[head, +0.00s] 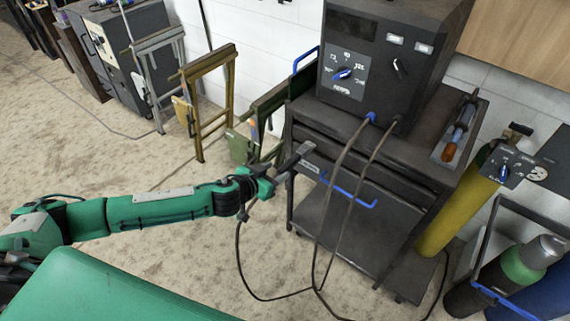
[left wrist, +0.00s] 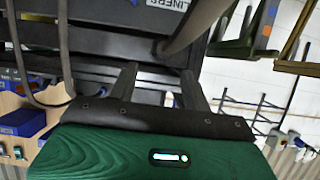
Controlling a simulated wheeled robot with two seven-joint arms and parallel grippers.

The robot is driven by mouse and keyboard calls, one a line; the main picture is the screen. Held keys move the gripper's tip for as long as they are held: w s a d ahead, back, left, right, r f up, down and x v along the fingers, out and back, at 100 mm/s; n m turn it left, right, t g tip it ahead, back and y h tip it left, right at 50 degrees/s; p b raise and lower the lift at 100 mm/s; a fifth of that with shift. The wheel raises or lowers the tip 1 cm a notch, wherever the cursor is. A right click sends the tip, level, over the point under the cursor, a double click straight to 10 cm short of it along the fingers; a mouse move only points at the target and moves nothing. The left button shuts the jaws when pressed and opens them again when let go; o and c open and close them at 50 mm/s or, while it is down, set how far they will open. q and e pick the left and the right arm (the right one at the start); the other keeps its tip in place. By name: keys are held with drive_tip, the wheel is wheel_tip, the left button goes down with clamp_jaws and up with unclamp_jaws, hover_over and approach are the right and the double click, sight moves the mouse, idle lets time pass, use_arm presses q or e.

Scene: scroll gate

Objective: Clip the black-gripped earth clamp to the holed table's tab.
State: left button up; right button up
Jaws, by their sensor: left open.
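My left gripper (head: 291,166) is out in front of the dark trolley (head: 350,150), beside its drawer fronts. In the left wrist view its two grey fingers (left wrist: 159,82) are apart, and I see nothing held between them. A thick brown cable (left wrist: 198,22) passes close to the fingertips there. Two brown cables (head: 348,160) run down from the dark welding machine (head: 375,65) past the drawers. I cannot make out the black-gripped earth clamp or the holed table with its tab in either view. My right gripper is not in view.
A torch-like tool (head: 460,125) lies on the trolley's top right. A yellow cylinder (head: 447,215) and a green-shouldered cylinder (head: 525,262) stand at right. A yellow frame (head: 208,88) stands at back left. A thin black cable (head: 245,270) loops to the floor. Floor at left is mostly clear.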

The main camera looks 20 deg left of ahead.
sight(283, 168)
use_arm(q)
drive_tip(key=x, duration=0.6)
drive_tip(key=shift+w+d+f+p, duration=0.1)
drive_tip(key=shift+w+f+p, duration=0.1)
drive_tip(key=shift+w+p, duration=0.15)
clamp_jaws()
drive_tip(key=shift+s+f, duration=0.1)
drive_tip(key=shift+s, duration=0.05)
idle(0.4)
drive_tip(key=shift+s, duration=0.2)
drive_tip(key=shift+s, duration=0.1)
drive_tip(key=shift+s, duration=0.15)
